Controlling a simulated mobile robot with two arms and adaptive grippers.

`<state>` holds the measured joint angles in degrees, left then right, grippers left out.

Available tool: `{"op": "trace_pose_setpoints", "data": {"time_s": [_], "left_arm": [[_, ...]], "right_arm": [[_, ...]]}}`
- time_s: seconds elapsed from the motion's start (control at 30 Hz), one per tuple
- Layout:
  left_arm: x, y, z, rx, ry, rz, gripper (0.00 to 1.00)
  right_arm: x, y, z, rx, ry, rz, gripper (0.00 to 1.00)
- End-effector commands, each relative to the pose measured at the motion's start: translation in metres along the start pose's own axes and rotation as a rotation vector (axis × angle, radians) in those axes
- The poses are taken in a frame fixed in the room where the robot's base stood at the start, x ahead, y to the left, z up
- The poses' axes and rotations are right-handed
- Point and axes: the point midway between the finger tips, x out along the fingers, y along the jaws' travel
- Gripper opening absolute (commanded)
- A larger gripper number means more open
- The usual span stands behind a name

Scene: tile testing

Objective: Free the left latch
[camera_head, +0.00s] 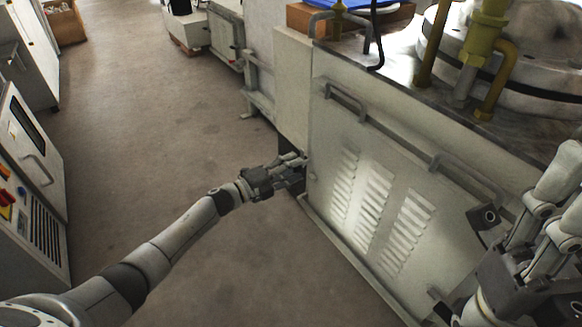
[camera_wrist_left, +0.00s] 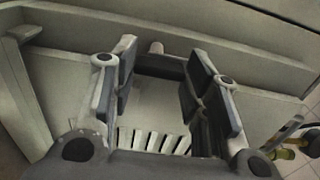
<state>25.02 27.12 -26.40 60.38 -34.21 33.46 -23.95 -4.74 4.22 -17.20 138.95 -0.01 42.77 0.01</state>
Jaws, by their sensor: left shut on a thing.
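A pale panel (camera_head: 335,115) with louvre slots and a top handle (camera_head: 347,101) forms the front of the machine cabinet. My left gripper (camera_head: 304,164) is at the panel's left edge, shut on the left latch. Its fingers mostly hide the latch in the head view. In the left wrist view, a small light knob (camera_wrist_left: 156,47) shows beyond the fingertips, with the slots below it between the fingers. My right gripper (camera_head: 560,185) is at the right edge of the head view, near a dark block (camera_head: 488,217) at the panel's right side. Its finger opening is unclear.
The machine top (camera_head: 395,62) carries yellow pipes (camera_head: 480,50) and a large round housing (camera_head: 535,70). A control cabinet (camera_head: 30,170) stands at the left. The floor (camera_head: 165,120) between them is clear.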

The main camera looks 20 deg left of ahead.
Motion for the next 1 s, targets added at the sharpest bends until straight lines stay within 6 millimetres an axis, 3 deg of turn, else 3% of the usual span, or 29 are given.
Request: {"op": "trace_pose_setpoints", "data": {"time_s": [0.37,0.4,0.57,1.0], "left_arm": [[-0.0003,-0.0006,0.0025,-0.006,-0.006,-0.001,0.19],[-0.0003,-0.0006,0.0025,-0.006,-0.006,-0.001,0.45],[-0.0002,-0.0004,0.0017,-0.006,-0.004,0.0,0.64],[-0.0086,0.0008,0.0008,-0.005,-0.002,0.001,0.64]], "right_arm": [[-0.0003,-0.0001,0.0002,0.0,-0.001,0.0,0.4],[-0.0003,-0.0001,0.0002,0.001,-0.001,0.0,0.4],[-0.0003,-0.0001,0.0002,0.001,-0.001,0.0,0.4],[-0.0003,0.0001,-0.0008,-0.001,0.001,-0.002,0.4]]}}
